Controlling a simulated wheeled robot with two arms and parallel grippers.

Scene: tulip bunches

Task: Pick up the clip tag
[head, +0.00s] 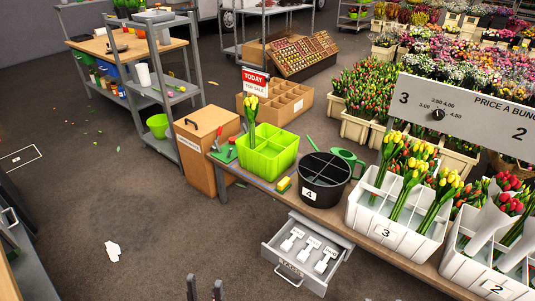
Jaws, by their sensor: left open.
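Several white tags lie in a grey open drawer (274,262) below the table's front edge. A left tag (292,239), a middle tag (309,248) and a right tag (325,261) show there, each with small print that I cannot read. I cannot tell which is the clip tag. My left gripper (205,289) shows only as two dark fingertips at the bottom edge. It is open and empty, to the lower left of the drawer and apart from it.
On the wooden table are a green divided crate (267,160) with yellow tulips, a black bucket (322,195) marked 4, and white divided crates (402,238) of tulips. A cardboard box (197,170) stands left.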

